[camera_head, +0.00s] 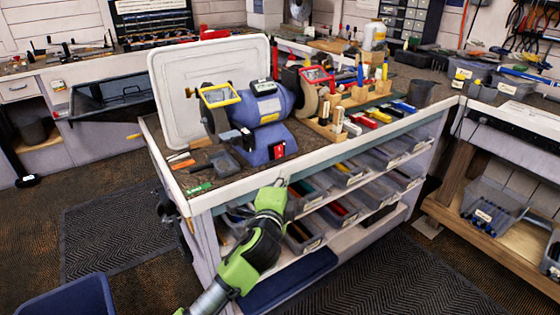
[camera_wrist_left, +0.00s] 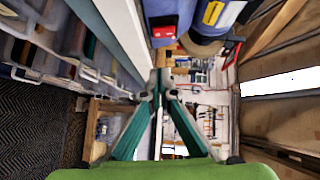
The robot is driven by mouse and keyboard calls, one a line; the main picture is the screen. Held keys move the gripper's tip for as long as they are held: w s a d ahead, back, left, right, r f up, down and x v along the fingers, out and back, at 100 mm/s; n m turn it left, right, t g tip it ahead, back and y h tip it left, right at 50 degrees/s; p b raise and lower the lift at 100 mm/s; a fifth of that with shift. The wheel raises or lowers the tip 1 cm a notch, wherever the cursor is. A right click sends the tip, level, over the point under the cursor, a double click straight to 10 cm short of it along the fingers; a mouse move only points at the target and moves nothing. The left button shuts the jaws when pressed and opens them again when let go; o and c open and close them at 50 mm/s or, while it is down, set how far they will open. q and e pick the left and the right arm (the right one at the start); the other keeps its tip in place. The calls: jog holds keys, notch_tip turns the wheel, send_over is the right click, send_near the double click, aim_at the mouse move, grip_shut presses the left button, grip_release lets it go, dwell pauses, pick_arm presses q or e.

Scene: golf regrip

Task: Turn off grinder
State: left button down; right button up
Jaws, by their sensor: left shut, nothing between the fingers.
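The blue bench grinder (camera_head: 262,118) stands on the workbench, with yellow-framed and red-framed eye shields over its wheels. A red switch (camera_head: 278,151) is on the front of its base. In the left wrist view the red switch (camera_wrist_left: 164,31) and the blue grinder body (camera_wrist_left: 213,14) show at the top. My left gripper (camera_head: 281,183) is at the bench's front edge, below and in front of the switch and apart from it. In the left wrist view its fingertips (camera_wrist_left: 160,76) meet, shut and empty. My right gripper is not in view.
The workbench edge (camera_head: 330,157) runs just beside my left gripper. Bins (camera_head: 345,173) fill the shelves below. A white panel (camera_head: 210,90) stands behind the grinder. Wooden tool racks (camera_head: 345,118) stand to its right, and small hand tools (camera_head: 183,165) lie to its left.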

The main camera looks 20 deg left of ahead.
aim_at(281, 155)
pick_arm(q)
jog(key=w+a, duration=0.1)
jog(key=w, duration=0.1)
jog(key=w+a, duration=0.1)
jog(key=w, duration=0.2)
jog(key=w+a+f, duration=0.1)
jog(key=w, duration=0.2)
jog(key=shift+p, duration=0.35)
jog(key=shift+w+a, duration=0.4)
jog(key=shift+a, duration=0.1)
jog(key=shift+f, duration=0.1)
jog(key=b, duration=0.2)
jog(key=shift+w+a+f+m+t+b, duration=0.15)
jog(key=shift+a+f+m+t+b, duration=0.05)
jog(key=shift+f+m+t+b, duration=0.15)
jog(key=shift+r+p, duration=0.3)
jog(key=shift+r, duration=0.05)
jog(key=shift+f, duration=0.1)
